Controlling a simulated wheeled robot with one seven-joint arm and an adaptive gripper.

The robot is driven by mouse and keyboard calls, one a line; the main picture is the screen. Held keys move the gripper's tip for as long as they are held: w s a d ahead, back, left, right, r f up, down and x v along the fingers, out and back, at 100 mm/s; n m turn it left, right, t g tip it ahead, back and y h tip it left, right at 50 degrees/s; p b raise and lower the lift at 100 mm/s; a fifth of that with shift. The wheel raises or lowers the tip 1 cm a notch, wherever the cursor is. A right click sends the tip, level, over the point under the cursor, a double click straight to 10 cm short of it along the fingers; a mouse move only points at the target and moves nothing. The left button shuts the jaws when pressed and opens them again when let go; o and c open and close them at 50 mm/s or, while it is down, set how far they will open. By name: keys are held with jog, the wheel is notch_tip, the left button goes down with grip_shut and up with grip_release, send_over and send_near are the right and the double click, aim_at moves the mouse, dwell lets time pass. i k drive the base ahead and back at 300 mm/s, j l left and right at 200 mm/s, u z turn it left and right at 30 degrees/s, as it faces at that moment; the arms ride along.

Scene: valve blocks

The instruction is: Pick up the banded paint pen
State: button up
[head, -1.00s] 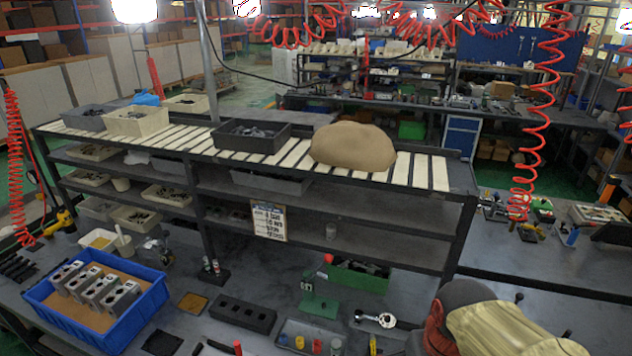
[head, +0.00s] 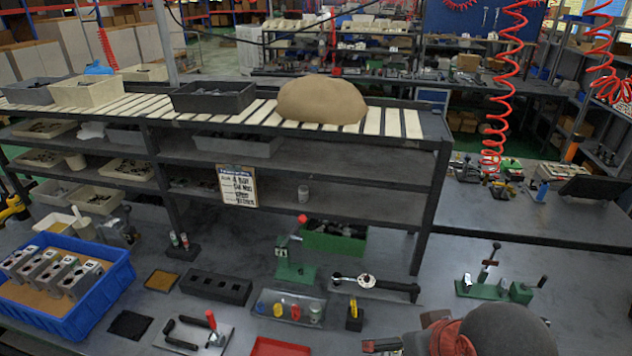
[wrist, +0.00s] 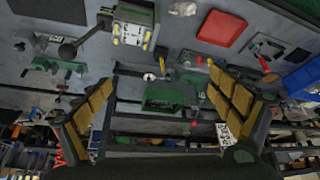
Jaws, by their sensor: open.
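My gripper (wrist: 160,78) shows in the wrist view with its two yellow-padded fingers spread wide and nothing between them. The worktop lies beyond the fingers, some distance away. In the head view, two small upright pen-like items (head: 179,240) with red and pale parts stand in a dark holder (head: 182,254) on the worktop, left of centre. They are too small to tell whether either is the banded paint pen. I cannot pick out that pen for certain in the wrist view. Part of my arm shows at the bottom right of the head view.
A blue bin (head: 113,282) with metal blocks stands at the left. A black slotted block (head: 216,287), a clear tray (head: 275,307) and a red tray (head: 280,347) lie in front. A green clamp (head: 293,271) stands near a green bin (head: 333,240). A shelf (head: 340,178) rises behind.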

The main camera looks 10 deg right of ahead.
aim_at(352, 295)
jog(key=j, duration=0.4)
jog(key=k+j+z, duration=0.1)
jog(key=j, duration=0.25)
jog(key=k+j, duration=0.1)
jog(key=j, duration=0.3)
jog(key=i+j, duration=0.1)
jog(key=j, duration=0.35)
jog(key=i+j+z, duration=0.15)
jog(key=j, duration=0.3)
jog(key=i+j, duration=0.1)
jog(key=j, duration=0.35)
jog(key=i+j+z, duration=0.15)
jog(key=i+j, duration=0.2)
